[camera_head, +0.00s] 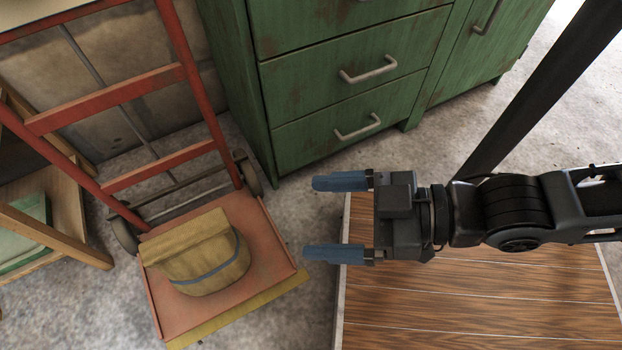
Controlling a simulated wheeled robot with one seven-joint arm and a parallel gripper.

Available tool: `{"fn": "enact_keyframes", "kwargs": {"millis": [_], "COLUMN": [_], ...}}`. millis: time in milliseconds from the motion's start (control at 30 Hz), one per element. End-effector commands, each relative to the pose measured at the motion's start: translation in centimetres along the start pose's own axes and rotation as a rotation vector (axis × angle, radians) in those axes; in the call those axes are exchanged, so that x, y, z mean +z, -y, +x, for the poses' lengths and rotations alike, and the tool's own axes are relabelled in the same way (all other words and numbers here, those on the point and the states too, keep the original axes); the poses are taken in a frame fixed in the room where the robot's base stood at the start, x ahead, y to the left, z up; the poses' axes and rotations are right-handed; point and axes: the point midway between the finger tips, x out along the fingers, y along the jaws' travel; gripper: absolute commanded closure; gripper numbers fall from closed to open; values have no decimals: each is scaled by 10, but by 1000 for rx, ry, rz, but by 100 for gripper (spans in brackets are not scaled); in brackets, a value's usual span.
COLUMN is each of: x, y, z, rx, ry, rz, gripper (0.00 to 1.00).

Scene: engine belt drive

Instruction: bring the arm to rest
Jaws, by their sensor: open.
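My gripper (340,218) is at the middle of the view, at the end of my arm, which reaches in from the right. Its two blue fingers point left and stand wide apart. Nothing is between them. The gripper is above the left edge of a wooden-topped surface (480,305), with the fingertips out past that edge over the concrete floor. The fingers do not appear to touch anything.
A red hand truck (160,175) stands at left, with a yellowish bag (197,255) on its base plate. A green drawer cabinet (335,85) is at the back. A wooden shelf (60,215) is at far left. Bare concrete floor (300,195) lies between them.

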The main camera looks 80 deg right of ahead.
Motion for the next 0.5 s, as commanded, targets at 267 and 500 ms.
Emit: {"fn": "enact_keyframes", "kwargs": {"millis": [267, 500], "x": [-38, -102], "y": [0, 0], "z": [-10, -28], "rx": [1, 1], "ry": [-1, -1], "rz": [-3, -3], "gripper": [10, 10]}}
